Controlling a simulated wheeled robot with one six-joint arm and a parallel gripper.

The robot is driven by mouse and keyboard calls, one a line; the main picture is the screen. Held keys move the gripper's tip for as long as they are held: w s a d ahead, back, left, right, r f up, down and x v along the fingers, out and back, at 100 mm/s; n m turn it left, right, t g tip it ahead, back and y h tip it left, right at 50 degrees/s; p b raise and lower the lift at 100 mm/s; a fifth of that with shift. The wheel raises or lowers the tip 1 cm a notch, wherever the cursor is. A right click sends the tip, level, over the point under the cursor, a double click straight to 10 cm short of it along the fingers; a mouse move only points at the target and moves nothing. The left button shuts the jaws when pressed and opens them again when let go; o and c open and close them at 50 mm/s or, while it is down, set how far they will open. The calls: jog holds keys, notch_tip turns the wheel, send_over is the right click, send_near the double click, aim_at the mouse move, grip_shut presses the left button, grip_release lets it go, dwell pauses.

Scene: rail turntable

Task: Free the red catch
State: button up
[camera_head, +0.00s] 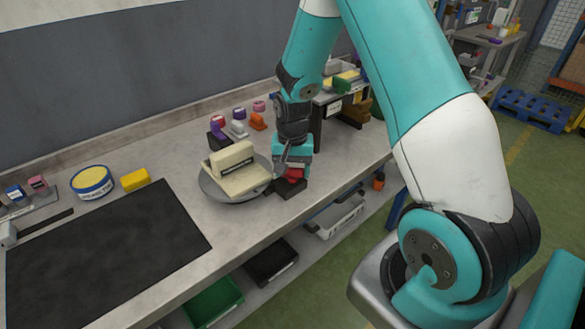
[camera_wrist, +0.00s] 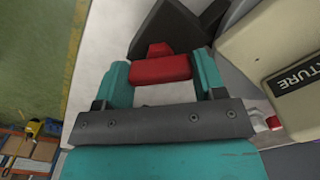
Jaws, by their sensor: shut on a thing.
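The red catch (camera_head: 294,174) sits on a dark base (camera_head: 289,188) near the front edge of the workbench, just right of the round turntable. In the wrist view the red catch (camera_wrist: 160,69) lies between the two teal fingers, with the dark base (camera_wrist: 168,30) behind it. My gripper (camera_head: 291,168) points down over it and is shut on the catch. The grey turntable (camera_head: 214,190) carries a cream block-shaped fixture (camera_head: 243,180) with a dark label. The fixture (camera_wrist: 270,50) also shows at the right of the wrist view. Part of the catch is hidden by my gripper.
Several small coloured pieces (camera_head: 238,128) stand behind the turntable. A shelf with yellow blocks (camera_head: 346,77) is at the back right. A black mat (camera_head: 100,255), a round tin (camera_head: 92,182) and a yellow block (camera_head: 135,180) lie to the left. Bare bench separates mat and turntable.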

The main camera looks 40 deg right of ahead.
aim_at(293, 168)
jog(key=n, duration=0.4)
jog(key=shift+n, duration=2.2)
jog(key=o, duration=0.9)
jog(key=shift+r, duration=0.1)
notch_tip(293, 168, up, 17)
jog(key=shift+r+b, duration=0.15)
jog(key=shift+b, duration=0.65)
